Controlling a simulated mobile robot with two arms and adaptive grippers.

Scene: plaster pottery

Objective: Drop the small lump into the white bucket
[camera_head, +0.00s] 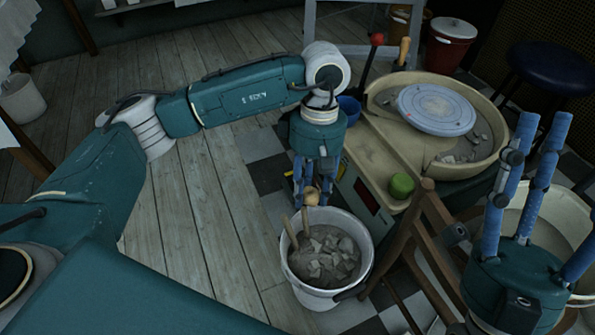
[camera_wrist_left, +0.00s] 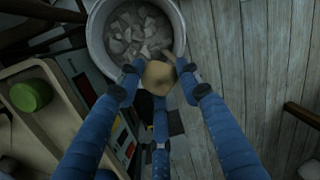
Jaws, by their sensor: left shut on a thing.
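The small lump (camera_head: 312,196) is tan and sits between the blue fingers of my left gripper (camera_head: 312,188). In the left wrist view the lump (camera_wrist_left: 159,76) is pinched between the fingertips, close to the bucket's rim. The white bucket (camera_head: 318,299) stands on the floor below, with grey plaster chunks and wooden sticks inside. In the left wrist view the bucket (camera_wrist_left: 183,38) is at the top. The lump appears above the bucket's back edge in the head view. My right gripper (camera_head: 525,190) is at the lower right, its blue fingers spread, pointing up and empty.
A pottery wheel (camera_head: 437,109) in a beige basin stands right of the bucket, with a green lump (camera_head: 402,185) on its edge. A wooden stool frame (camera_head: 430,215) is close to the bucket's right. A large pale tub is behind my right gripper. The plank floor (camera_head: 215,210) at left is clear.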

